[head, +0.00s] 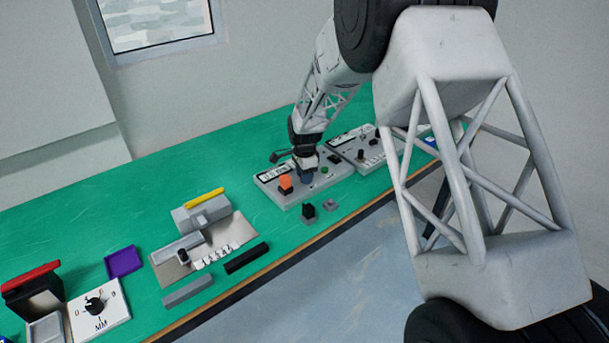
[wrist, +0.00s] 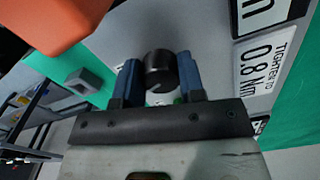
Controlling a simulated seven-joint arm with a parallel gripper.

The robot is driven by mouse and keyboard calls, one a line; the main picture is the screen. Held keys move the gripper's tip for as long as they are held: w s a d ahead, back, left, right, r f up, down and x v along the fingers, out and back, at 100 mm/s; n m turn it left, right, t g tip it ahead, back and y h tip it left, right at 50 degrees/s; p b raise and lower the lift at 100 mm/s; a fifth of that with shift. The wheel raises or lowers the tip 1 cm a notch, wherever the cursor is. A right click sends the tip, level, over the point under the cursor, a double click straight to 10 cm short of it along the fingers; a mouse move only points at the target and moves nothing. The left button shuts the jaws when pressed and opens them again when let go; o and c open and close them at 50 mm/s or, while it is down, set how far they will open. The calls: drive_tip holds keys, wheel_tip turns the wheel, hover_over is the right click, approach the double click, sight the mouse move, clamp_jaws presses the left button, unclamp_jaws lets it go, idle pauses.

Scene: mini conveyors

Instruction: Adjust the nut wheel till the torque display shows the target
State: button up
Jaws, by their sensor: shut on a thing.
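The nut wheel, a black round knob (wrist: 160,71), shows in the wrist view between the two blue fingers of my gripper (wrist: 158,82). My gripper is shut on it. In the head view my gripper (head: 307,175) comes down onto a light grey panel (head: 293,203) and hides the wheel. The target label (wrist: 263,65) reads "TIGHTEN TO 0.8 Nm" in the wrist view. The torque display (wrist: 258,14) beside it is cut off by the picture edge; only a letter shows, so its value cannot be read.
An orange block (head: 285,183) stands on the panel close left of my gripper and looms large in the wrist view (wrist: 55,20). A black-topped grey block (head: 308,212) and a small grey piece (head: 330,204) lie in front. A second panel (head: 362,153) stands to the right.

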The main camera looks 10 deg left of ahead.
drive_tip(key=shift+s, duration=0.1)
idle(0.3)
drive_tip(key=o, duration=0.9)
drive_tip(key=shift+r, duration=3.9)
